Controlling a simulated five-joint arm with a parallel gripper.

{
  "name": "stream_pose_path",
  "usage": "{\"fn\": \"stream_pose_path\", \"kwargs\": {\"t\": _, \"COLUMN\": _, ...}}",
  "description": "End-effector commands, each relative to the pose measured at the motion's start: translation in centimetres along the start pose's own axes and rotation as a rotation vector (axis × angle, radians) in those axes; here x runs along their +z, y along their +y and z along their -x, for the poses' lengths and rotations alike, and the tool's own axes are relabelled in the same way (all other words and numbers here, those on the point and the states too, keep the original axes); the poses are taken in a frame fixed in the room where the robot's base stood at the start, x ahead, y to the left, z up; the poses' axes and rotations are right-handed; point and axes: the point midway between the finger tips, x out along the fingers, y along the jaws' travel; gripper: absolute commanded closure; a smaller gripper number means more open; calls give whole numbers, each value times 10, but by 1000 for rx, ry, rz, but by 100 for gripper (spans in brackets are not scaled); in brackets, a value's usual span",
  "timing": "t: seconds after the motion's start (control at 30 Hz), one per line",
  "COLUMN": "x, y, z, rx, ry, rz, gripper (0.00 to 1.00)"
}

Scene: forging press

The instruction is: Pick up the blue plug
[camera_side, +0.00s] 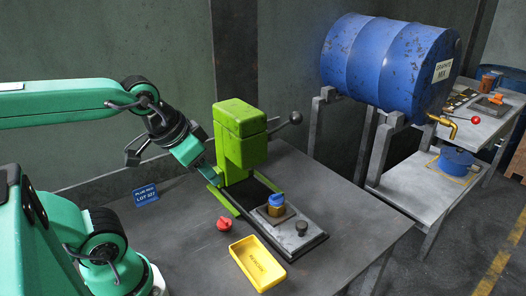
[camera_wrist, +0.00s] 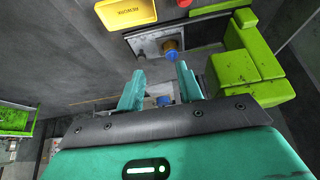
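The blue plug (camera_side: 277,199) sits on top of a brass-coloured piece (camera_side: 276,212) on a small plate of the press base. In the wrist view the blue plug (camera_wrist: 173,57) shows beyond the fingertips, nearer the right finger, with the brass piece (camera_wrist: 168,45) next to it. My gripper (camera_wrist: 160,68) is open, with two teal fingers apart and nothing clearly held between them. In the side view my gripper (camera_side: 208,168) is left of the green press column, apart from the plug; its tips are hard to make out.
The green press (camera_side: 240,140) stands beside my gripper, with a dark-knobbed lever. A yellow tray (camera_side: 257,263) and a red knobbed piece (camera_side: 224,223) lie in front. A blue drum (camera_side: 385,65) rests on a rack behind.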

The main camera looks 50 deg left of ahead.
Motion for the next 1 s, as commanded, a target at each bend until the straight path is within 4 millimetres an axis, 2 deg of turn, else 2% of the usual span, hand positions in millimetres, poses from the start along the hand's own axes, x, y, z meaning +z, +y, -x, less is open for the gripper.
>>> {"fn": "stream_pose_path", "kwargs": {"t": 0.1, "x": 0, "y": 0, "z": 0, "rx": 0, "ry": 0, "rz": 0, "gripper": 64}}
{"fn": "stream_pose_path", "kwargs": {"t": 0.27, "x": 0, "y": 0, "z": 0, "rx": 0, "ry": 0, "rz": 0, "gripper": 35}}
{"fn": "stream_pose_path", "kwargs": {"t": 0.67, "x": -3, "y": 0, "z": 0, "rx": 0, "ry": -6, "rz": -1, "gripper": 35}}
{"fn": "stream_pose_path", "kwargs": {"t": 0.87, "x": -16, "y": -1, "z": -3, "rx": -2, "ry": -43, "rz": -7, "gripper": 35}}
{"fn": "stream_pose_path", "kwargs": {"t": 1.0, "x": -33, "y": -2, "z": -8, "rx": -3, "ry": -88, "rz": -14, "gripper": 35}}
